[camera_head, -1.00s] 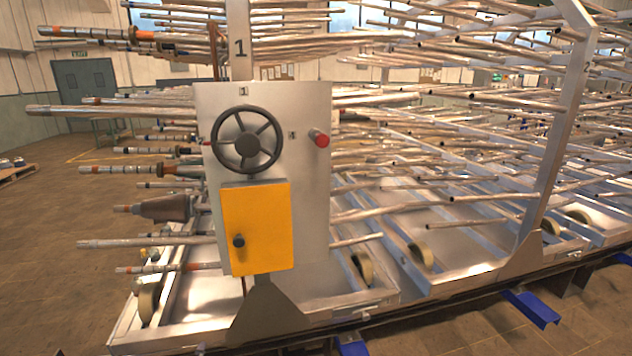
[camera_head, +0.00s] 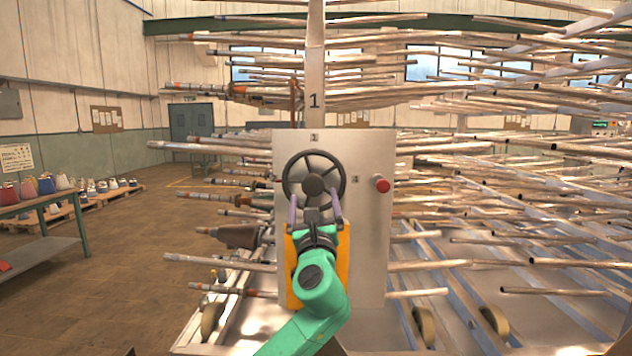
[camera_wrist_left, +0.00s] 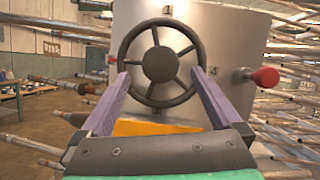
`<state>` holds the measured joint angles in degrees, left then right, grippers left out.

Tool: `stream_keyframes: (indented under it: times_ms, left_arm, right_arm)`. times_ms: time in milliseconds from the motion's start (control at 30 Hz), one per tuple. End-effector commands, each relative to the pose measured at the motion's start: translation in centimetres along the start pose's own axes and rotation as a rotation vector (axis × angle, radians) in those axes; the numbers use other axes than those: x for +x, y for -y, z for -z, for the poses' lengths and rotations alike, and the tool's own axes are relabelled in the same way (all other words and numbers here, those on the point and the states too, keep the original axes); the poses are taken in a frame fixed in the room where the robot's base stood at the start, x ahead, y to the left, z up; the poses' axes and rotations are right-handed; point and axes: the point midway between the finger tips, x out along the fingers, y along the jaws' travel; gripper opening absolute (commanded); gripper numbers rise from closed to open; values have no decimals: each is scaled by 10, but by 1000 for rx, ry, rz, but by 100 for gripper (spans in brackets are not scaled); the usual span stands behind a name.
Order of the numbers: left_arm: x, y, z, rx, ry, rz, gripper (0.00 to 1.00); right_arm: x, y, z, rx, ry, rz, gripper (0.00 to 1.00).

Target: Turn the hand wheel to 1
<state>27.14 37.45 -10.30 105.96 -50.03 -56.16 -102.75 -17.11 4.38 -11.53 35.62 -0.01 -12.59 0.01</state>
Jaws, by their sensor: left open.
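The dark hand wheel (camera_head: 313,180) has several spokes and a round hub, and sits on the front of a grey metal panel (camera_head: 362,225). It fills the upper middle of the left wrist view (camera_wrist_left: 160,64). A "1" mark (camera_head: 314,137) is on the panel above the wheel, and a mark like "4" (camera_wrist_left: 214,71) is to its right. My left gripper (camera_head: 314,196) is open, its purple fingers (camera_wrist_left: 158,76) spread across the wheel's lower half. I cannot tell whether they touch the rim. My right gripper is not in view.
A red knob (camera_head: 382,185) sticks out of the panel right of the wheel. Long metal tubes extend on both sides. A table (camera_head: 42,203) with coloured items stands at far left.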

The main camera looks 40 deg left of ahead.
Motion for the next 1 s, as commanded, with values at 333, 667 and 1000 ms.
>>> stream_keyframes:
  times_ms: [333,667,1000]
  left_arm:
    - [54,0,0,-3,-2,0,99]
    - [54,0,1,-2,-2,1,53]
    - [53,0,1,0,-2,3,0]
  right_arm:
    - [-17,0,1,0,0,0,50]
    - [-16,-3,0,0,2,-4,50]
    - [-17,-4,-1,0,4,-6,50]
